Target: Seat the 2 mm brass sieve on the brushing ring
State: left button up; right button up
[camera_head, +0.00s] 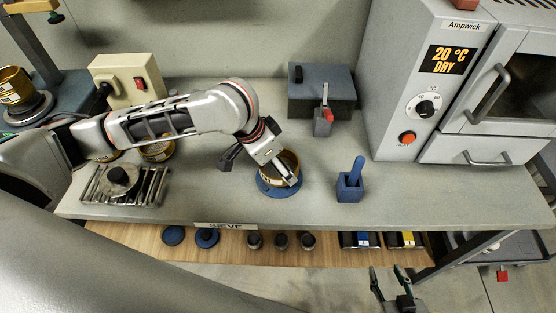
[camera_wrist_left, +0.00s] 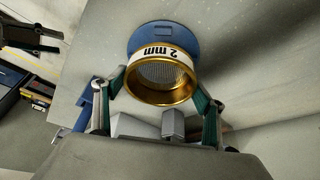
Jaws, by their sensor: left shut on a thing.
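The brass sieve (camera_head: 287,160), its white band reading "2 mm" in the left wrist view (camera_wrist_left: 168,54), is held between the fingers of my left gripper (camera_head: 280,172). The gripper is shut on the sieve's sides. The blue brushing ring (camera_head: 265,191) lies on the bench directly under the sieve. Its blue edge shows past the sieve in the left wrist view (camera_wrist_left: 148,34). I cannot tell whether the sieve touches the ring or hovers just above it. My right gripper (camera_head: 388,275) is open and empty, low in front of the bench.
A blue holder with a blue handle (camera_head: 350,184) stands right of the ring. A red-handled tool (camera_head: 324,120) and a dark box (camera_head: 316,98) stand behind. A wire rack (camera_head: 150,188) and another brass sieve (camera_head: 158,151) are left. The oven (camera_head: 410,90) bounds the right.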

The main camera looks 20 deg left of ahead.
pick_arm(q)
jog(key=shift+f, duration=1)
jog(key=o, duration=1.3)
jog(key=v, duration=1.2)
jog(key=shift+w, duration=0.1)
